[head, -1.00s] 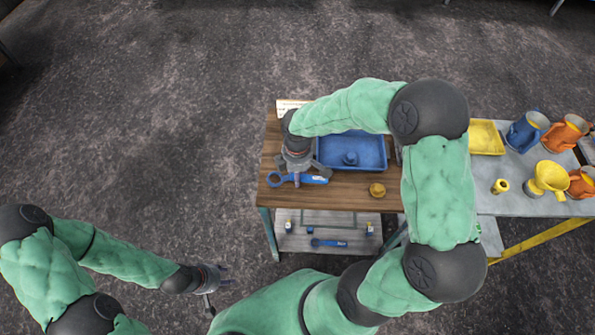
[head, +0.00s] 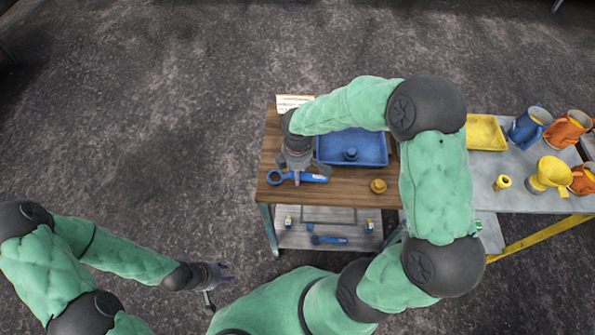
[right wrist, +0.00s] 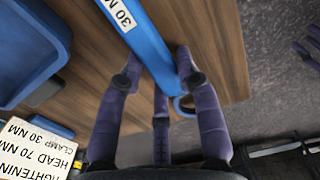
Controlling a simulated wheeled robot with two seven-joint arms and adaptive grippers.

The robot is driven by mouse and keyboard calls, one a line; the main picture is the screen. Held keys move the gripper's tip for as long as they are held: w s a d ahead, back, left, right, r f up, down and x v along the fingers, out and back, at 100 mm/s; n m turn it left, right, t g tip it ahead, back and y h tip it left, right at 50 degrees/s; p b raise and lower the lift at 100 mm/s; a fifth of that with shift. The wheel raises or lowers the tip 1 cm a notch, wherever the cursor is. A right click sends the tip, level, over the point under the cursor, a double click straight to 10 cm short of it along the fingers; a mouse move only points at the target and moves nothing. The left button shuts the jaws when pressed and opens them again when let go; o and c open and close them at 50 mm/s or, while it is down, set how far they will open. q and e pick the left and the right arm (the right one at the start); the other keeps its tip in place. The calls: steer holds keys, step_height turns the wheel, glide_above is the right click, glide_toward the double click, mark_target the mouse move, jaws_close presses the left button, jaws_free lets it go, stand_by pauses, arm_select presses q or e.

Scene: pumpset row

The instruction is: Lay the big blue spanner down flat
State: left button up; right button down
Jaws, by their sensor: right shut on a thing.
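The big blue spanner (head: 312,178) is on or just above the wooden bench top near its front left corner, lying about level in the head view. Its ring end points left. In the right wrist view the spanner (right wrist: 146,42), with a white "30 NM" label, runs between my gripper's fingers. My right gripper (head: 297,174) points down from above and is shut on the spanner. Whether the spanner touches the wood is hard to tell. My left gripper (head: 228,274) is open and empty, off to the left over the floor.
A blue tray (head: 378,160) holding a blue round part (head: 350,154) sits behind the spanner. A yellow-brown knob (head: 378,186) stands to the right. A printed card (head: 293,102) stands at the back. A smaller blue spanner (head: 328,240) lies on the lower shelf.

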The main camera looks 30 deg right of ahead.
steer(key=c, duration=0.8)
jaws_free()
steer(key=shift+f, duration=0.1)
step_height(320, 180, up, 12)
steer(key=shift+r, duration=0.1)
stand_by(0.6)
